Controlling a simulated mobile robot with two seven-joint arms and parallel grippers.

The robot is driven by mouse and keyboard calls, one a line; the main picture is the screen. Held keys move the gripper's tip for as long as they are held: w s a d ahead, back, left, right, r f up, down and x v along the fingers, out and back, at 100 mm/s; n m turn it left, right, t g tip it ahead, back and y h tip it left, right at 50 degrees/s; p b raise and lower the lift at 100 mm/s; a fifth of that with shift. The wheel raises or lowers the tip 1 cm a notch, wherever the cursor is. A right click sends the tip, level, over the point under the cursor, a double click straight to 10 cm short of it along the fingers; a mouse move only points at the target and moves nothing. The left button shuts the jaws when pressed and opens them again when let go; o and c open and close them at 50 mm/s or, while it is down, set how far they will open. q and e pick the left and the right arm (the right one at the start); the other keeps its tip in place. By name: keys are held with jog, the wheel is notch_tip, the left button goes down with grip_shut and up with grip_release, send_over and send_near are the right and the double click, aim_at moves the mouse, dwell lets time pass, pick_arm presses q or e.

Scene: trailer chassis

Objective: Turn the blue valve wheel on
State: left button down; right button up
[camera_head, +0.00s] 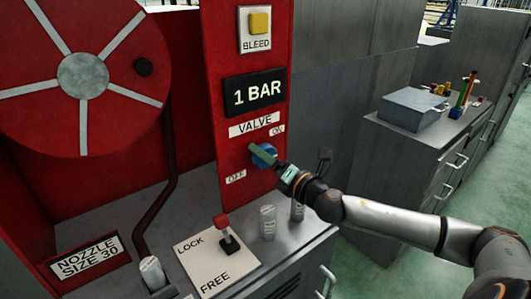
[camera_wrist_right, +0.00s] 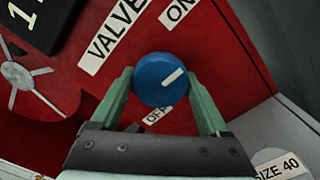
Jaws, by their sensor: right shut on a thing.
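The blue valve wheel (camera_head: 264,155) is on the red panel below the "VALVE" label, between the "ON" and "OFF" labels. In the right wrist view the wheel (camera_wrist_right: 158,80) is a round blue knob with a white mark pointing right and slightly up. My right gripper (camera_head: 266,158) is at the wheel and partly hides it in the head view. In the right wrist view the green fingers of the gripper (camera_wrist_right: 160,92) are on either side of the wheel, shut on it. My left gripper is not in view.
Above the valve are a "1 BAR" display (camera_head: 255,92) and a yellow "BLEED" button (camera_head: 260,23). Below, a red-topped lever (camera_head: 222,222) stands on the "LOCK/FREE" plate, near small labelled cylinders (camera_head: 268,222). A red hose reel (camera_head: 82,75) is at left.

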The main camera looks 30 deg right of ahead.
jog(key=shift+n+p, duration=0.9)
jog(key=shift+n, duration=1.3)
jog(key=shift+d, duration=0.1)
jog(key=o, duration=1.2)
jog(key=shift+o, duration=0.2)
jog(key=s+p, duration=0.1)
jog(key=s, duration=1.1)
jog(key=shift+s+d, duration=0.2)
jog(key=shift+d, duration=0.25)
